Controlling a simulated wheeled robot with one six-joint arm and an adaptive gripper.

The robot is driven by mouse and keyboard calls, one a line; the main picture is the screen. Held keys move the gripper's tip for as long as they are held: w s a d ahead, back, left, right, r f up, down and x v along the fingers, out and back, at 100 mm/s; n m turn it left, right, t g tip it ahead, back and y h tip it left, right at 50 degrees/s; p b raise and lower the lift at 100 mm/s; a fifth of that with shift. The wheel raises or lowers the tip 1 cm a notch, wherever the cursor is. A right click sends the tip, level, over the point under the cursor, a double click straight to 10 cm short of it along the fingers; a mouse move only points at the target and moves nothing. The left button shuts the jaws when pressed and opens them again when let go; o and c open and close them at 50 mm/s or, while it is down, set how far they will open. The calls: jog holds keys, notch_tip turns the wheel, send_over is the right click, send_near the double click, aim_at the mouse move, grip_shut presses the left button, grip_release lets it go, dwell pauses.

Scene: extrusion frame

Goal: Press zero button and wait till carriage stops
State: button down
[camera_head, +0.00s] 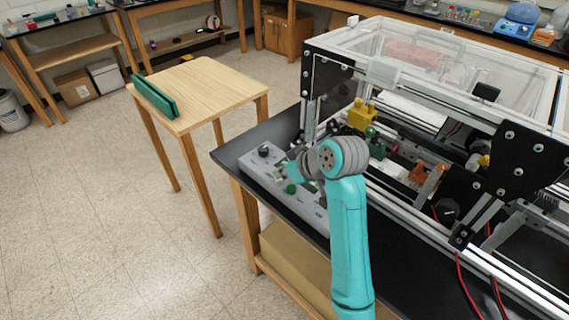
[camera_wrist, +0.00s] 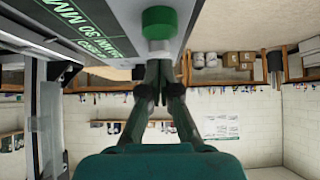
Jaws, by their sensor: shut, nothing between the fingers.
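A grey control box (camera_head: 312,212) lies on the black bench top beside the extrusion frame. A round green button (camera_head: 291,188) stands on it, and a black knob (camera_head: 264,151) sits at its far end. My fingers are together and empty. Whether they touch the button is unclear. My arm hides part of the box in the head view. No button label reads as zero. I cannot identify the carriage for sure.
The frame (camera_head: 440,45) with clear panels stands right of my arm. Inside are a yellow block (camera_head: 361,115), a green block (camera_head: 376,146) and an orange part (camera_head: 418,173). Red wires hang at the front. A wooden table (camera_head: 205,88) holds a green item; floor around it is clear.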

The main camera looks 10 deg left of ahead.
jog(key=shift+f, duration=0.25)
